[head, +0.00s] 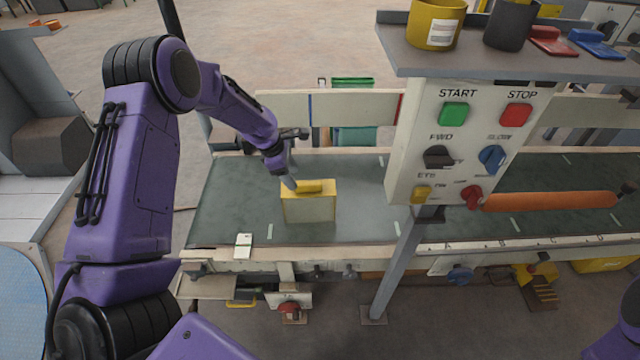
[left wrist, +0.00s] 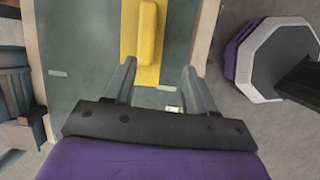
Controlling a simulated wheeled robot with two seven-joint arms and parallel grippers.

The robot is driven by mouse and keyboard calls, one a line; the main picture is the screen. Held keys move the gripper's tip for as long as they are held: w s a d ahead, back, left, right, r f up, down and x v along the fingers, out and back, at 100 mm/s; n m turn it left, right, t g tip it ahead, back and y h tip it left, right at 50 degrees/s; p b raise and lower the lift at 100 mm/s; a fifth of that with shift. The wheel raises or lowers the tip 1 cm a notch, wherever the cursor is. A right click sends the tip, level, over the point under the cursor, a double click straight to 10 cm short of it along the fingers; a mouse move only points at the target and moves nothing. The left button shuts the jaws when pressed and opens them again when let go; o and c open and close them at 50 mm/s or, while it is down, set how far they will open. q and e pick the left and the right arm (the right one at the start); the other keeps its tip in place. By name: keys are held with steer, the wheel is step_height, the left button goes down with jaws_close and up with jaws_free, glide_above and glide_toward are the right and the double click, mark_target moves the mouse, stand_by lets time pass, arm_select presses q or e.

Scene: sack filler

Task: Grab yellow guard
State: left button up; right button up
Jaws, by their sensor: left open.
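The yellow guard (head: 310,208) stands upright on the dark green conveyor belt, a boxy piece with a yellow top, a raised yellow handle bar and paler sides. My left gripper (head: 290,182) is just above its top, near the left end of the handle. In the left wrist view the guard (left wrist: 150,42) lies ahead of the fingers, with the handle running away from me. My left gripper (left wrist: 159,68) is open there, its fingers apart and nothing held between them. Contact with the guard cannot be told. My right gripper is out of view.
A control panel (head: 405,140) with buttons and knobs stands right of the guard, below a shelf (head: 440,60) holding a yellow cup (head: 434,24) and a dark cup (head: 509,26). The belt (head: 235,195) left of the guard is clear.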

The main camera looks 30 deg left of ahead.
mark_target(307, 183)
arm_select(q)
steer(key=shift+n+h, duration=0.3)
steer(key=shift+n, duration=0.2)
steer(key=w+f, duration=0.1)
steer(key=f, duration=0.1)
steer(key=w+d+f, duration=0.1)
steer(key=w+f, duration=0.1)
steer(key=w+d+f, duration=0.1)
steer(key=f, duration=0.1)
steer(key=shift+w, duration=0.2)
jaws_close()
